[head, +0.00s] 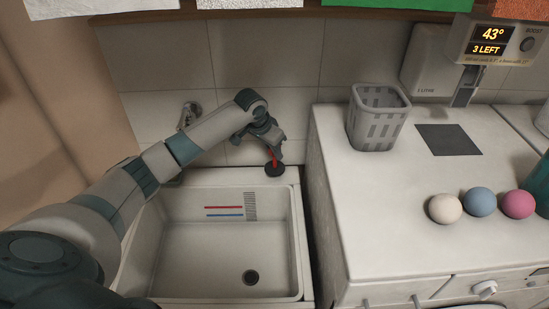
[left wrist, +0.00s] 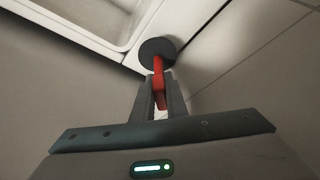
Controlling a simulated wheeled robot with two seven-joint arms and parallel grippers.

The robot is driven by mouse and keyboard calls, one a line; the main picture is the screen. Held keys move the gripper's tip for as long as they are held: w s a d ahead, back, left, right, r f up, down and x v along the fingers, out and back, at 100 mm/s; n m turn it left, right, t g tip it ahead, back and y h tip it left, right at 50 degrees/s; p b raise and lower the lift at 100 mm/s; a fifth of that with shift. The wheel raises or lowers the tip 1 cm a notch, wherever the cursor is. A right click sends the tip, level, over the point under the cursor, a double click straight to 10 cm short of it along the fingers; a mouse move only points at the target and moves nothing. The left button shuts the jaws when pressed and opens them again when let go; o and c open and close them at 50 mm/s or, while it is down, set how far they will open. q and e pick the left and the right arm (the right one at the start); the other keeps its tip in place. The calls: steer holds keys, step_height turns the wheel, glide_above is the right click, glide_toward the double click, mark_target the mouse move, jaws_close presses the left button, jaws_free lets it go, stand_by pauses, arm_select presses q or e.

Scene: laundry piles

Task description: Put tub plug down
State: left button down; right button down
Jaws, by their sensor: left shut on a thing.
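The tub plug (head: 275,170) is a dark round disc with a red upright handle. It is at the back right corner of the white tub (head: 172,254), on or just above the back ledge; I cannot tell if it touches. My left gripper (head: 272,152) is shut on the red handle from above. In the left wrist view the plug (left wrist: 157,48) shows beyond the fingertips of the gripper (left wrist: 160,92), with the red handle between them. The tub's drain hole (head: 250,278) is open and dark. My right gripper is not in view.
A grey slotted basket (head: 376,118) stands on the white counter (head: 385,200) right of the tub. A cream ball (head: 445,209), a blue ball (head: 480,202) and a pink ball (head: 517,204) lie at the counter's right. A tap (head: 190,114) is on the wall behind the tub.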

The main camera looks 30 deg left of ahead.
mark_target(274, 166)
arm_select(q)
step_height(274, 166, down, 2)
steer(key=shift+s+p, duration=0.1)
steer(key=shift+p, duration=0.5)
steer(key=shift+f+p, duration=0.3)
steer(key=shift+p, duration=0.05)
steer(key=shift+w+a+f, duration=0.1)
steer(key=shift+w+f, duration=0.1)
steer(key=shift+f, duration=0.15)
steer(key=shift+f, duration=0.1)
steer(key=c, duration=1.8)
jaws_free()
steer(key=shift+o, duration=0.2)
